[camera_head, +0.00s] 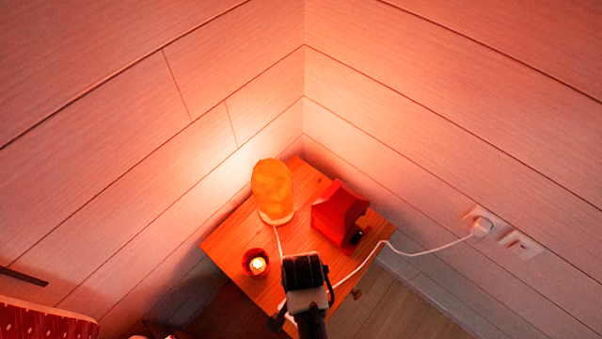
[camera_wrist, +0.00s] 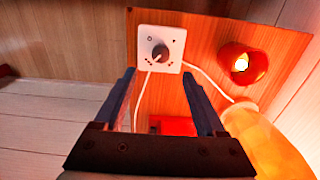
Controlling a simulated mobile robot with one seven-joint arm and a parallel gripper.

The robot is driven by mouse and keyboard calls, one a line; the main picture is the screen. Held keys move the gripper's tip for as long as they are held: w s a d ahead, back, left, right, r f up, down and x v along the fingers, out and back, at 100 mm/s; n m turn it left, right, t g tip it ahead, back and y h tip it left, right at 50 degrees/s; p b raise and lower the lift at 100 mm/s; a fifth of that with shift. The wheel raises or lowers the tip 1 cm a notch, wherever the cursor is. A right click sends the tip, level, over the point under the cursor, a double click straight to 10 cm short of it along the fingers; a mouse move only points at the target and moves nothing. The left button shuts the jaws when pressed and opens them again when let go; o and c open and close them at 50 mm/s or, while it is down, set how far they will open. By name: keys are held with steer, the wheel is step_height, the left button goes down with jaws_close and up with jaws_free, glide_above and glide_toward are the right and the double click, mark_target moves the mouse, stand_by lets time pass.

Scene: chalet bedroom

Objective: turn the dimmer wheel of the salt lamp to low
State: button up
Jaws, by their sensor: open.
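The salt lamp (camera_head: 272,190) glows orange on the small wooden table; its side also shows at lower right in the wrist view (camera_wrist: 265,143). The dimmer is a white square plate (camera_wrist: 173,77) on the table top, with a dark round wheel (camera_wrist: 160,53) in its middle. A pale mark on the wheel points toward the lower left in the wrist view; its exact setting is hard to read. My gripper (camera_wrist: 158,73) is open and empty, its fingertips apart on either side of the plate's near edge. In the head view my gripper (camera_head: 304,283) hides the dimmer.
A red cup with a lit candle (camera_wrist: 240,66) stands beside the dimmer. A red house-shaped object (camera_head: 338,212) sits right of the lamp. White cord (camera_head: 412,250) runs over the table (camera_head: 222,240) to a wall socket (camera_head: 482,224). Two walls meet behind the table.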

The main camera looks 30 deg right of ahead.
step_height(320, 180, down, 10)
steer(key=shift+r+b, duration=0.1)
steer(key=shift+b, duration=0.95)
jaws_close()
